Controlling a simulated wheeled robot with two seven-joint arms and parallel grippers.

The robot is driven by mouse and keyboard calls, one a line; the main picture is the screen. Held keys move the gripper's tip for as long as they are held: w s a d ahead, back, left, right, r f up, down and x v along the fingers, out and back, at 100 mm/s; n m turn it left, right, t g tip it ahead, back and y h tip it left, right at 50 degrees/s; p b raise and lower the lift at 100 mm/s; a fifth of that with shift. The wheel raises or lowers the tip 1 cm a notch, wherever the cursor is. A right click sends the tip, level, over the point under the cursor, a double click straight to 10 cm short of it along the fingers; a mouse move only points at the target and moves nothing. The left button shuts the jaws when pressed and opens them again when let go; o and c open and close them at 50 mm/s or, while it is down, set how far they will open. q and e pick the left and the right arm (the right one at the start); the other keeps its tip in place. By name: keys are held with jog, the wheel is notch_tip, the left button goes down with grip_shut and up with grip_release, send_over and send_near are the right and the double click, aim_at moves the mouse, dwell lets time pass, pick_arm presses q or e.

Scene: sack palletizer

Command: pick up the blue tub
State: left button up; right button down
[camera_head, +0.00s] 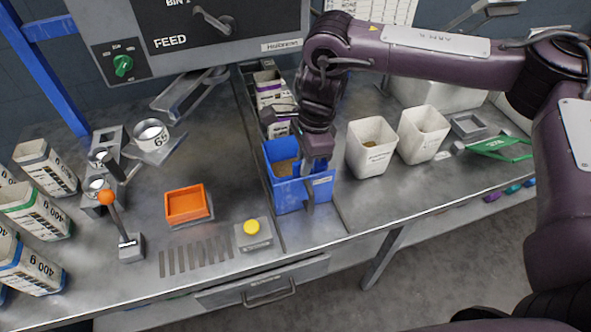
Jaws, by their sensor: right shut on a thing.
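The blue tub (290,198) stands upright near the front edge of the metal bench, with some brown material visible inside. My right arm reaches in from the right, and my right gripper (309,190) points down at the tub's right side. It is shut on the tub's wall, with one finger outside the front face. The arm's wrist hides part of the tub's back rim. I cannot tell whether the tub touches the bench. My left gripper is not in view.
Two white tubs (371,147) and (422,134) stand right of the blue tub. An orange tray (186,203), a yellow button (251,227) and an orange-knobbed lever (107,198) lie to the left. Several labelled sacks (36,210) line the left edge. A feed machine (190,35) overhangs the back.

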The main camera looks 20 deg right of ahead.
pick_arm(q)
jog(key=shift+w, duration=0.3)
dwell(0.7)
pick_arm(e)
jog(key=shift+w+r, duration=0.1)
dwell(0.3)
